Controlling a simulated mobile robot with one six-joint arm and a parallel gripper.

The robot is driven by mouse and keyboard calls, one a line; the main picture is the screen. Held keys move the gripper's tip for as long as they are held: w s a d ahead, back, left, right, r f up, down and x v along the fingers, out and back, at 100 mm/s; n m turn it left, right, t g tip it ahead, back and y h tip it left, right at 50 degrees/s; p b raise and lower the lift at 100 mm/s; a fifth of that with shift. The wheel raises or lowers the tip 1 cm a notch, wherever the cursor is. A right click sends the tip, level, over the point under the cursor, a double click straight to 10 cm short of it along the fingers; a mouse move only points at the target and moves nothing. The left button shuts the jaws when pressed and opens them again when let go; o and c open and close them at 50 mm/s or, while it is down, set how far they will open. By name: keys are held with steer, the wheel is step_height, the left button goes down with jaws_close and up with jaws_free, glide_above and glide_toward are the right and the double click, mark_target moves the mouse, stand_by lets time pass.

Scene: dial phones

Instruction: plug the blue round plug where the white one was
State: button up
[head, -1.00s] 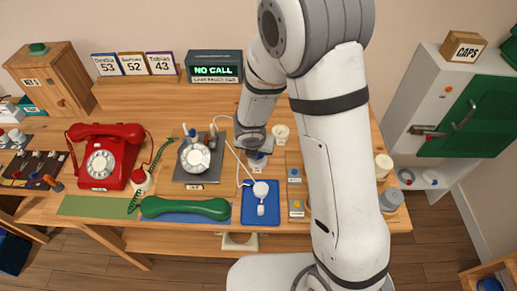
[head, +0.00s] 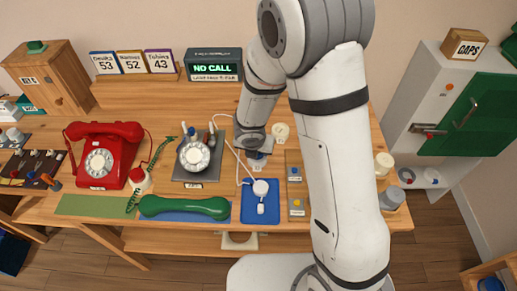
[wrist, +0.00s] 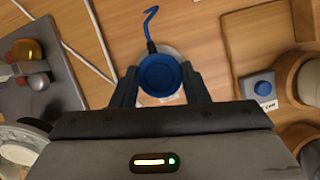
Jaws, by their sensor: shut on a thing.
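My gripper (wrist: 160,88) is shut on the blue round plug (wrist: 158,74), with one finger on each side of it. A blue cord (wrist: 150,25) runs from the plug toward the top of the wrist view. A pale round piece with a small label (wrist: 172,99) shows behind the plug, partly hidden by it. I cannot tell whether the plug touches it. In the head view my gripper (head: 257,152) is low over the table, partly hidden by my arm. A white round piece (head: 260,187) with a white cord lies on a blue mat (head: 273,214) in front of it.
A grey dial unit (head: 195,156) stands left of my gripper, with a green handset (head: 184,207) in front. A red phone (head: 104,155) is further left. A round cream piece (head: 280,131) stands close behind.

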steer(key=shift+f, duration=0.2)
steer(key=o, duration=1)
steer(key=shift+c, duration=0.2)
steer(key=shift+r, duration=0.15)
steer(key=p+v, duration=0.3)
steer(key=v, duration=0.4)
steer(key=shift+r+p, duration=0.25)
steer(key=shift+p, duration=0.1)
steer(key=shift+s, duration=0.1)
